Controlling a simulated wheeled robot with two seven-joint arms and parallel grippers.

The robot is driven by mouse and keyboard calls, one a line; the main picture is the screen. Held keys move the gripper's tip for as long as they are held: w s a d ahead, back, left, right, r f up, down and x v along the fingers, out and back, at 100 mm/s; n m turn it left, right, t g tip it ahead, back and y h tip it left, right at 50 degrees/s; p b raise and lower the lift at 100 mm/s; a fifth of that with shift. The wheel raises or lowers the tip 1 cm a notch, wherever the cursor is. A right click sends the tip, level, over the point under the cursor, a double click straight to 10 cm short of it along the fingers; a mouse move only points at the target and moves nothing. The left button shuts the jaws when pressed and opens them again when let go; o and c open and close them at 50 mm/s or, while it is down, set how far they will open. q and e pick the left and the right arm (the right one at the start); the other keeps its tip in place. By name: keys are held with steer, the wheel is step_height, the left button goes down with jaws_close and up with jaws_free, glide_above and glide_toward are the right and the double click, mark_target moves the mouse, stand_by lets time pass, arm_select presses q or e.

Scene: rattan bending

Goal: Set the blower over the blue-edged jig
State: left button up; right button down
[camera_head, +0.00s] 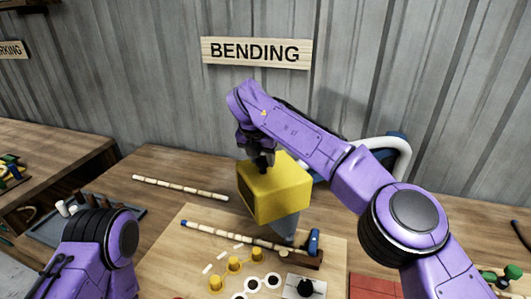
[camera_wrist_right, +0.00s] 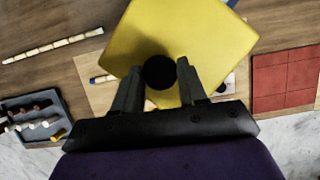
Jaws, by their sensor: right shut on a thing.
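The yellow blower (camera_head: 275,190) hangs in the air above the wooden board, its grey nozzle (camera_head: 286,228) pointing down near the rattan pole. My right gripper (camera_head: 262,160) is shut on its dark top knob; the wrist view shows the knob (camera_wrist_right: 159,72) between the fingers. A blue-tipped rattan pole (camera_head: 230,236) lies on the board, its right end near a blue upright block (camera_head: 313,242) on a dark wooden piece. I cannot tell for certain which part is the blue-edged jig. My left arm shows at the lower left, but its gripper is out of view.
Several yellow pegs (camera_head: 233,265) and white rings stand on the board (camera_head: 188,250). A white box with a black knob (camera_head: 305,287) is at the front. A loose pole (camera_head: 180,188) lies behind, a grey tray (camera_head: 72,222) left, red tiles (camera_head: 372,288) right.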

steer(key=c, duration=0.6)
jaws_free()
steer(key=shift+c, duration=0.2)
steer(key=v, duration=1)
steer(key=shift+r, duration=0.15)
steer(key=shift+d, duration=0.1)
